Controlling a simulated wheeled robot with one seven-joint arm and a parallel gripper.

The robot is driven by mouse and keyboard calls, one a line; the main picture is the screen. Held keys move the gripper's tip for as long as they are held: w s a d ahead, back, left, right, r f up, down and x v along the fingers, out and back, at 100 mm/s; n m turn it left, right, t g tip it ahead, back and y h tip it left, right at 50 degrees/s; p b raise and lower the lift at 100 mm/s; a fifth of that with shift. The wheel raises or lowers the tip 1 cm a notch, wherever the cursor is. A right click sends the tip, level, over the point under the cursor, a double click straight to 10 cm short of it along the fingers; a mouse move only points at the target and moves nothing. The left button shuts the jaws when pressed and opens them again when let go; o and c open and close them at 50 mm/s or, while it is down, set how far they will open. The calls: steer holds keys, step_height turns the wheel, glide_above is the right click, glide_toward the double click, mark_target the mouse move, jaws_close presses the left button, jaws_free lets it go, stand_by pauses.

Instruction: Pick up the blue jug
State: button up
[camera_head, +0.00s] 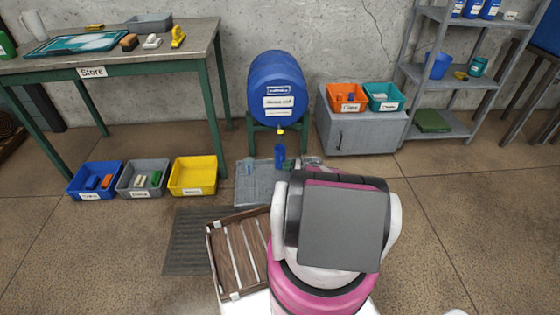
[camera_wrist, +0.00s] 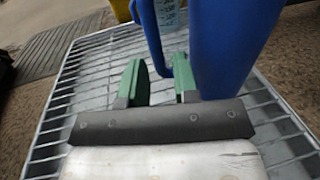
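A blue jug (camera_head: 280,156) stands on the grey grate (camera_head: 247,196) below the tap of the blue barrel. In the wrist view the jug (camera_wrist: 228,40) fills the upper right, and its loop handle (camera_wrist: 152,40) hangs toward my gripper. My gripper (camera_wrist: 161,80) has green fingers that are open and apart. The lower end of the handle shows at the gap between the fingertips, near the right finger; I cannot tell if they touch. The jug's top is out of the wrist view. In the head view my arm hides most of my gripper.
A clear container with markings (camera_wrist: 171,14) stands behind the handle. The blue barrel (camera_head: 278,88) rests on a green stand. A wooden crate (camera_head: 238,258) lies in front of the grate. Blue, grey and yellow bins (camera_head: 193,177) stand at left. A grey cabinet (camera_head: 362,133) stands at right.

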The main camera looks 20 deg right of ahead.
mark_target(278, 164)
steer(key=x, duration=0.5)
jaws_close()
steer(key=shift+r, duration=0.1)
steer(key=shift+r, duration=0.6)
step_height(278, 164, up, 2)
steer(key=shift+s+r, duration=0.1)
steer(key=v, duration=1.8)
